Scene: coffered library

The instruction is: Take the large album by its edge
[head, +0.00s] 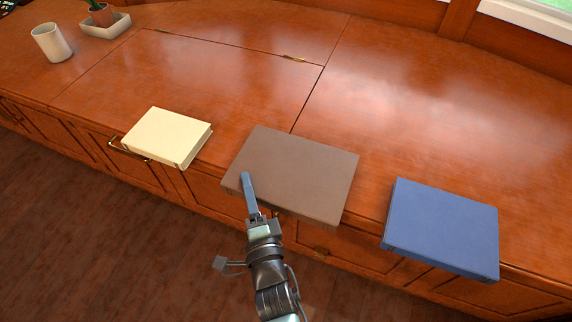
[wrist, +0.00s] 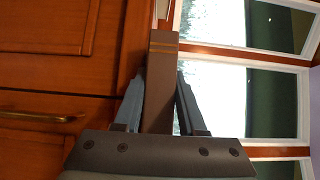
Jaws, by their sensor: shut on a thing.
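The large brown album (head: 295,172) lies flat on the wooden counter, between a cream book and a blue book. Its near edge juts out past the counter's front edge. My gripper (head: 247,185) is shut on this near edge, towards its left end, with one finger on the top cover. The other finger is hidden under the album in the head view. In the wrist view both fingers stand on either side of the brown album (wrist: 160,85), seen edge-on with thin gold-coloured bands.
The cream book (head: 167,137) lies close on the left and the blue book (head: 442,227) on the right, both at the counter's front edge. A white cup (head: 52,43) and a potted plant in a tray (head: 106,25) stand far left. The counter (head: 430,100) behind is clear.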

